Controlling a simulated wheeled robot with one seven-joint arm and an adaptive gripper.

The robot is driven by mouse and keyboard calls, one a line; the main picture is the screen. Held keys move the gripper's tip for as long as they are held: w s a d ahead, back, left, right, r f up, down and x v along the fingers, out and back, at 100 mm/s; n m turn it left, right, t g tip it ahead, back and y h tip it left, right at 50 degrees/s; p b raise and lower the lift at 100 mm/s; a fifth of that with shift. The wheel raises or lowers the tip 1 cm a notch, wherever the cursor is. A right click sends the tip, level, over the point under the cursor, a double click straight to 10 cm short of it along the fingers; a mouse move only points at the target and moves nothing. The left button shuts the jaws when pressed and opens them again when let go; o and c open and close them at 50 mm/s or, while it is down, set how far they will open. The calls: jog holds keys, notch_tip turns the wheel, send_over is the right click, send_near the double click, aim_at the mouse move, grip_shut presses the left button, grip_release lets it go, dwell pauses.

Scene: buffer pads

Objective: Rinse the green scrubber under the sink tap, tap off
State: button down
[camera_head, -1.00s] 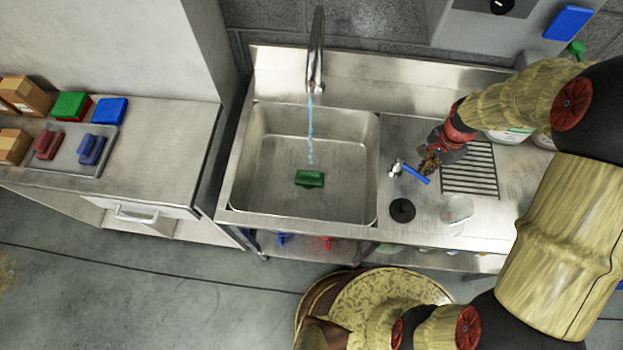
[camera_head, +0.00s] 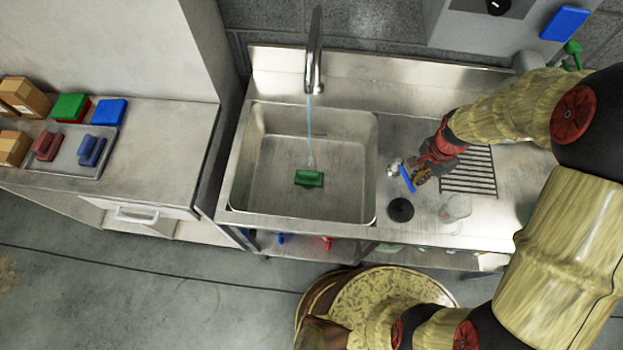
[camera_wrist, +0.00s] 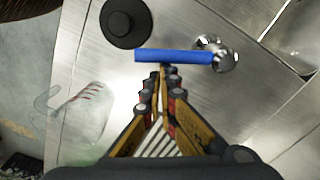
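The green scrubber (camera_head: 309,179) lies on the floor of the steel sink (camera_head: 262,190), below the spout of the tap (camera_head: 314,60). A thin stream of water (camera_head: 309,125) runs from the spout down to the scrubber. The tap's blue lever (camera_head: 407,180) sits on a chrome base on the counter right of the sink; it also shows in the wrist view (camera_wrist: 175,55). My gripper (camera_head: 418,179) is at the lever's right side. In the wrist view its fingertips (camera_wrist: 164,72) are together, right at the lever, with nothing seen between them. Whether they touch it is hard to tell.
A black round stopper (camera_head: 401,210) and a clear glass (camera_head: 456,208) stand on the counter near the lever. A drain grate (camera_head: 470,172) lies under my arm. On the left counter are a tray (camera_head: 65,168) with red and blue scrubbers, colored pads and boxes.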

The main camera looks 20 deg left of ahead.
aim_at(411, 185)
jog(key=shift+s+a, duration=0.25)
jog(key=shift+s, duration=0.2)
jog(key=shift+s+a, duration=0.8)
jog(key=shift+w+r+p, duration=0.1)
jog(key=shift+r+p, duration=0.15)
jog(key=shift+p, duration=0.1)
notch_tip(411, 185, up, 7)
jog(key=p, duration=0.5)
jog(key=shift+d+f, duration=0.1)
jog(key=shift+f, duration=0.2)
